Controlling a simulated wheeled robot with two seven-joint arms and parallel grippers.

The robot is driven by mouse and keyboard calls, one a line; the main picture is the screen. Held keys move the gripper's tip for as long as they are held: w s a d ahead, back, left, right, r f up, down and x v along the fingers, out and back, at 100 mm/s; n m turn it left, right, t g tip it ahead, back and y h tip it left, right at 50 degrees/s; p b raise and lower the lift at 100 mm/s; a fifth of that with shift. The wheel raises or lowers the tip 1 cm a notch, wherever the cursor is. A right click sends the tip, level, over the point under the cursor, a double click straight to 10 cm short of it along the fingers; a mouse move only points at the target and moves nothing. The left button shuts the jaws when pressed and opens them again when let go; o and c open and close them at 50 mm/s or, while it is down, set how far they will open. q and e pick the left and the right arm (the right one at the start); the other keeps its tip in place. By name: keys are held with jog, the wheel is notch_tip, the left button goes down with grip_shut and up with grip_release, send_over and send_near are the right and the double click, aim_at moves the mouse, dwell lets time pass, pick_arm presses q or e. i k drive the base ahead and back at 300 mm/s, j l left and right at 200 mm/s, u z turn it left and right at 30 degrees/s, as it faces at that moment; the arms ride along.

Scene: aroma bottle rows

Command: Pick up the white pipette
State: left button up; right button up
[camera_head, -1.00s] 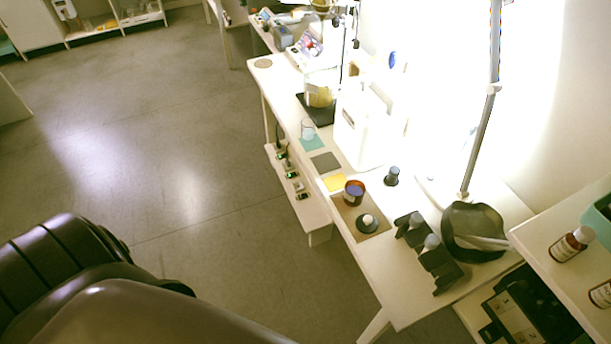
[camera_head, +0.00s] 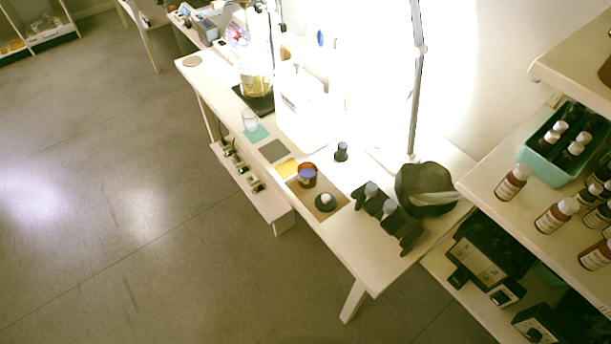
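I cannot pick out the white pipette with certainty. A pale rod-like thing (camera_head: 434,198) lies across a dark round bowl (camera_head: 411,181) at the right end of the white table; I cannot tell whether it is the pipette. A black holder (camera_head: 402,226) stands in front of the bowl, with small grey-topped pieces in it. Neither of my grippers is in view.
Shelves with brown bottles (camera_head: 511,182) and a teal tray (camera_head: 541,174) stand at right. The floor at left is clear.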

aim_at(307, 27)
jog(key=z, duration=0.3)
jog(key=i+j+z, duration=0.1)
jog(key=j+z, duration=0.15)
jog(key=z, duration=0.2)
jog(key=j+z, duration=0.2)
jog(key=z, duration=0.2)
jog(key=j+z, duration=0.3)
jog(key=z, duration=0.15)
jog(key=j+z, duration=0.4)
jog(key=i+l, duration=0.05)
jog(key=l, duration=0.05)
